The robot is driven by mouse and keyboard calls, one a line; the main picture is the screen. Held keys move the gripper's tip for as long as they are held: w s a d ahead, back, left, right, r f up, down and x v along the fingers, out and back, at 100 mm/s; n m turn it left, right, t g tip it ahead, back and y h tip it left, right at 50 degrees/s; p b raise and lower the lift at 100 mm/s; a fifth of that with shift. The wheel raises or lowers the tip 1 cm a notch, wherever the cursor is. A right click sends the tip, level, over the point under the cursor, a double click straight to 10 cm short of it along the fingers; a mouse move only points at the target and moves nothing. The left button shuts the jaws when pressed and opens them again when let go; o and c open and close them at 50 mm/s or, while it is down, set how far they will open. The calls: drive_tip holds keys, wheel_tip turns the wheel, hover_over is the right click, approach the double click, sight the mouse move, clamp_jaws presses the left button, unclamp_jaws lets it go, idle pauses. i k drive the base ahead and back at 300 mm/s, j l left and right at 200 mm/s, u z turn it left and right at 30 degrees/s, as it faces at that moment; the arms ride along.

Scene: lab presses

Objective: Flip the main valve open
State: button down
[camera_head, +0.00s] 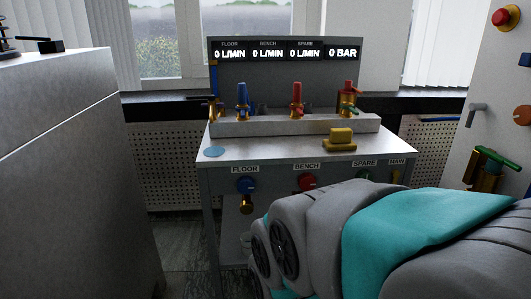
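The MAIN label (397,162) is at the right end of the front panel of a grey bench (300,150). Below it a small yellowish valve handle (395,178) shows, mostly hidden behind my grey and teal arm, so I cannot tell how it is turned. The display board (285,75) reads 0 L/MIN for FLOOR, BENCH and SPARE, and 0 BAR. My arm fills the lower right, in front of the bench. My gripper is not in view.
Blue FLOOR (246,185), red BENCH (306,182) and partly hidden green SPARE (364,175) knobs are on the front. Blue and red-handled valves (297,97) and a yellow block (341,138) stand on top. A grey cabinet (70,160) is at left. Bare floor lies between.

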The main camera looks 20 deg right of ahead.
sight(396, 174)
drive_tip(key=z, duration=1.6)
drive_tip(key=k+j+z, duration=0.2)
drive_tip(key=k+j, duration=0.25)
drive_tip(key=j, duration=0.1)
